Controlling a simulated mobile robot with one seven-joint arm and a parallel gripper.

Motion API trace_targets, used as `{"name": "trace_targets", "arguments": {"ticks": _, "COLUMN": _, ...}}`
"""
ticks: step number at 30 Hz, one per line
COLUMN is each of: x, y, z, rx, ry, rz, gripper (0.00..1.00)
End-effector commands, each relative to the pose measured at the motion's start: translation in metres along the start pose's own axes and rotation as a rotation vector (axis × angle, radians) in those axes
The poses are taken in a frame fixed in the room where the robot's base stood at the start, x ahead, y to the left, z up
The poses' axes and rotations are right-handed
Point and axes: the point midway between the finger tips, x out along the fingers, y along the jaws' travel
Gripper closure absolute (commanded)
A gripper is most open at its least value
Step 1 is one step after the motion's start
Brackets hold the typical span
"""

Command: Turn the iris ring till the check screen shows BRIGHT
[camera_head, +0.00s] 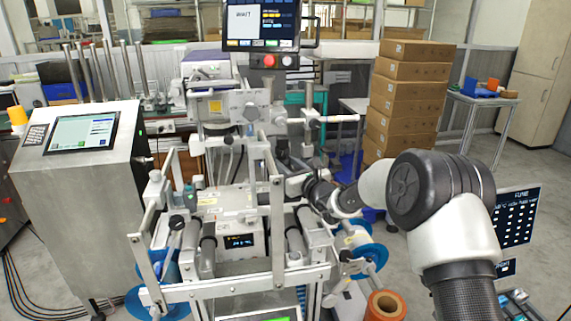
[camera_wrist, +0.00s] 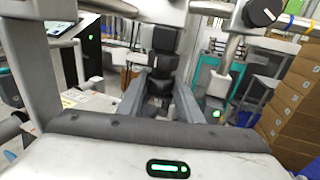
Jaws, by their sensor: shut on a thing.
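The monitor (camera_head: 261,22) at the top of the head view has a white panel with a short dark word. In the wrist view, a black stepped barrel (camera_wrist: 163,62), apparently the lens with the iris ring, stands between the two grey fingers of my gripper (camera_wrist: 160,100). The fingers are closed on its lower part, and the contact is partly hidden. In the head view my gripper (camera_head: 284,178) reaches into the machine from the right, and the ring cannot be made out.
Metal frame bars (camera_head: 277,220) stand close in front of my gripper. Blue reels (camera_head: 368,258) and an orange roll (camera_head: 385,305) are at the lower right. A console (camera_head: 80,190) stands left, and stacked cartons (camera_head: 408,100) stand behind at right.

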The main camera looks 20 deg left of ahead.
Motion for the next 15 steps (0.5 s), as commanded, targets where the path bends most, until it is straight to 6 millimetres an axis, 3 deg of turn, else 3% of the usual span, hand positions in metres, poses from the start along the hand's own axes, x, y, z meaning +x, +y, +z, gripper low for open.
{"name": "trace_targets", "arguments": {"ticks": 15, "x": -0.0001, "y": -0.0019, "z": 0.0014, "rx": 0.000, "ry": -0.002, "rz": 0.109, "gripper": 0.90}}
